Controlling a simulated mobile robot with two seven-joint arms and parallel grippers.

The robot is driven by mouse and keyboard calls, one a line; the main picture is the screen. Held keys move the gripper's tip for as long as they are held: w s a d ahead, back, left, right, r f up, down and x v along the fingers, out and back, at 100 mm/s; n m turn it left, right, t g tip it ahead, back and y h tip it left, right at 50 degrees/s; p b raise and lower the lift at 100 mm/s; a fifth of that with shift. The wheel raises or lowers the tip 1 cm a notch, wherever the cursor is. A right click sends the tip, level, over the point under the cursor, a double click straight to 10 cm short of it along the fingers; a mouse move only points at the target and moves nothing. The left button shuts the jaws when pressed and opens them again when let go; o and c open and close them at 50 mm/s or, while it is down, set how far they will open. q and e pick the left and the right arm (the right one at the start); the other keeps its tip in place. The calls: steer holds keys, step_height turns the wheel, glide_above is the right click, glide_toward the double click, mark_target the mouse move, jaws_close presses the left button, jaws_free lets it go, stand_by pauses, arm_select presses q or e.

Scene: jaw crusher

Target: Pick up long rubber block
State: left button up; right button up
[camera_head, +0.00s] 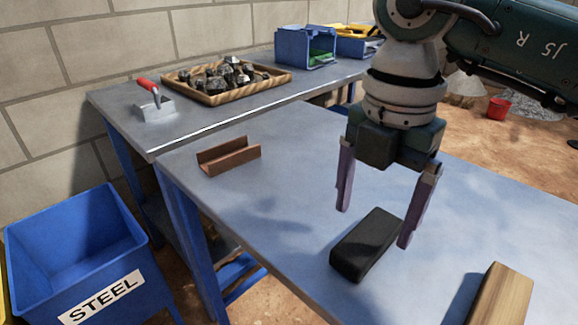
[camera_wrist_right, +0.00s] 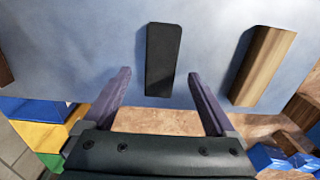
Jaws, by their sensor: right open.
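The long rubber block (camera_head: 366,245) is a black bar with rounded ends, lying flat on the near blue-grey table (camera_head: 285,200). In the right wrist view the block (camera_wrist_right: 163,60) lies ahead of and between the finger lines, its long side roughly along them. My right gripper (camera_head: 373,222) is open and empty, pointing down, with its fingertips above the block. In the wrist view my right gripper (camera_wrist_right: 160,85) shows both purple fingers apart, with no contact seen on the block. My left gripper is not in view.
A wooden block (camera_head: 500,295) lies to the right of the rubber block. A brown channel piece (camera_head: 229,157) sits at the table's left. A blue bin marked STEEL (camera_head: 75,255) stands at left.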

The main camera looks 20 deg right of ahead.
mark_target(370, 234)
step_height(370, 234, down, 4)
steer(key=shift+d+r, duration=0.15)
steer(key=shift+c, duration=0.2)
jaws_close()
stand_by(0.5)
